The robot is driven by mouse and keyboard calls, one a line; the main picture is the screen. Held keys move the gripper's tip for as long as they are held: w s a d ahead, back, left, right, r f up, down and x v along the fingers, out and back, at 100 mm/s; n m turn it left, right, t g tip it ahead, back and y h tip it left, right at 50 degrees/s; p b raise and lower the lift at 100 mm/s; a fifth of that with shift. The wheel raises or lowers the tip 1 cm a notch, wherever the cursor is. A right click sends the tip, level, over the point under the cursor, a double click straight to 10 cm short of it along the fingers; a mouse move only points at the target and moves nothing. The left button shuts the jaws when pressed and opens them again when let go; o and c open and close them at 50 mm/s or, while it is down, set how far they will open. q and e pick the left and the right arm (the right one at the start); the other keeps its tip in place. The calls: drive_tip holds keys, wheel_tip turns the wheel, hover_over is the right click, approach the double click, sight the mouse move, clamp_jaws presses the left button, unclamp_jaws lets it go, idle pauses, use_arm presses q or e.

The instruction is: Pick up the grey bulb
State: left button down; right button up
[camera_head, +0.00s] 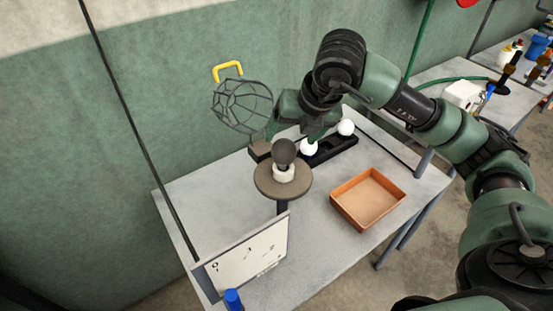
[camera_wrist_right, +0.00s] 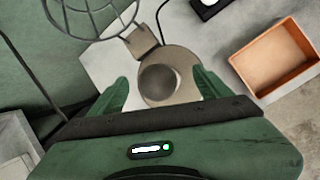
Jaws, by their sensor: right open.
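The grey bulb (camera_head: 284,152) stands upright in a white socket (camera_head: 284,173) on a round brown lamp plate (camera_head: 262,179). In the right wrist view the bulb (camera_wrist_right: 159,82) shows from above, between the two fingers. My right gripper (camera_wrist_right: 161,88) is open, with a finger on each side of the bulb and a visible gap to it. In the head view my right gripper (camera_head: 294,131) is just behind and above the bulb, partly hidden by it. My left gripper does not show.
A wire cage (camera_head: 243,104) stands open behind the lamp plate. White bulbs (camera_head: 346,127) sit in a black holder (camera_head: 335,150) to the right. An orange tray (camera_head: 392,188) lies at the table's right. A whiteboard (camera_head: 245,262) stands in front. A blue object (camera_head: 233,299) is at the front edge.

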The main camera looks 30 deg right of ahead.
sight(283, 151)
drive_tip(key=shift+s+a+f+p, duration=0.1)
drive_tip(key=shift+a+f+p, duration=0.1)
drive_tip(key=shift+f+p, duration=0.35)
drive_tip(key=shift+s+a+f+p, duration=0.15)
drive_tip(key=shift+f+p, duration=0.15)
drive_tip(key=shift+f, duration=0.35)
drive_tip(key=w+f, duration=0.1)
drive_tip(key=f+p, duration=0.1)
drive_tip(key=shift+w+a+f, duration=0.3)
drive_tip(key=shift+w+a, duration=0.05)
drive_tip(key=shift+a, duration=0.05)
drive_tip(key=shift+w+f, duration=0.15)
drive_tip(key=shift+f, duration=0.35)
drive_tip(key=c, duration=1.5)
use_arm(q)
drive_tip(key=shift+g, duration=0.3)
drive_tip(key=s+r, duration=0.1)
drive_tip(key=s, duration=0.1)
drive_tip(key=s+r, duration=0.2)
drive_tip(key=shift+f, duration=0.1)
use_arm(e)
drive_tip(key=shift+r, duration=0.1)
